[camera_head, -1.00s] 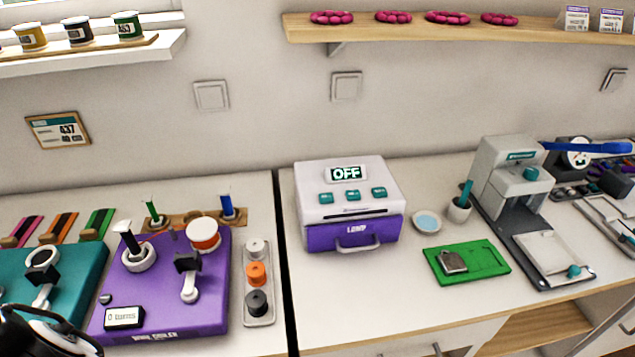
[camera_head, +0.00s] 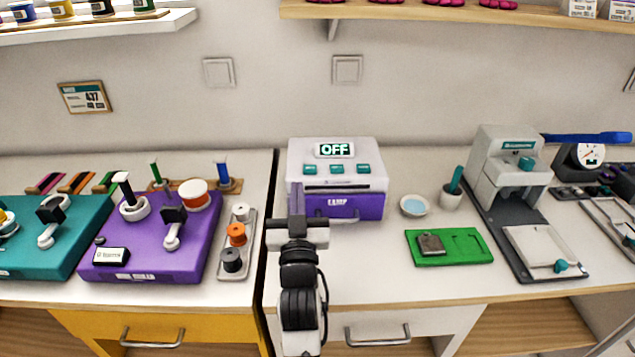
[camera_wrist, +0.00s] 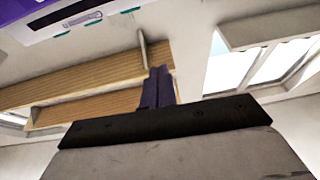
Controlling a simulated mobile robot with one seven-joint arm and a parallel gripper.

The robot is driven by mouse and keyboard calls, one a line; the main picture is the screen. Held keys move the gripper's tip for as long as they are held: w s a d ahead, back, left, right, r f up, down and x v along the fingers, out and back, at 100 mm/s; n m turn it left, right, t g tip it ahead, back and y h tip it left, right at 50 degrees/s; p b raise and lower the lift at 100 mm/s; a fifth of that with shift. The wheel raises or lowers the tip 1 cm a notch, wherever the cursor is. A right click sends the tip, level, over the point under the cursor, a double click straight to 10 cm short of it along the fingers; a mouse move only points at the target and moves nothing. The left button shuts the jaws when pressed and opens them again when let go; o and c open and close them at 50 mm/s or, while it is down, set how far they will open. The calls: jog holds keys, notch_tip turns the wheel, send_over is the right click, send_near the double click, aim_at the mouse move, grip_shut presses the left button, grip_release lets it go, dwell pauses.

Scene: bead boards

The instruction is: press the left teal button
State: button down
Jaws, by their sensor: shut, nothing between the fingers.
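The white and purple box (camera_head: 300,180) stands on the counter, its display (camera_head: 334,150) reading OFF. Three teal buttons sit in a row on its sloped top: the left teal button (camera_head: 310,169), the middle one (camera_head: 337,168) and the right one (camera_head: 363,168). My gripper (camera_head: 296,188) is shut and empty, its purple fingers pointing up in front of the box's left part, just below the left button in the picture. In the wrist view the shut fingers (camera_wrist: 157,88) show in the centre, and part of the box (camera_wrist: 35,28) shows at upper left.
The purple board (camera_head: 140,262) and a grey tray of spools (camera_head: 222,268) lie to the left. A wooden shelf (camera_head: 420,12) hangs above.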

jog(key=shift+d+f, duration=0.7)
jog(key=shift+d, duration=0.05)
jog(key=shift+w+r, duration=0.1)
jog(key=shift+w, duration=0.05)
notch_tip(320, 180, up, 4)
jog(key=p, duration=0.4)
send_over(306, 176)
jog(key=s, duration=0.2)
notch_tip(306, 176, down, 4)
jog(key=shift+a+r, duration=0.1)
jog(key=shift+r, duration=0.1)
jog(key=shift+f, duration=0.6)
jog(key=shift+f, duration=0.1)
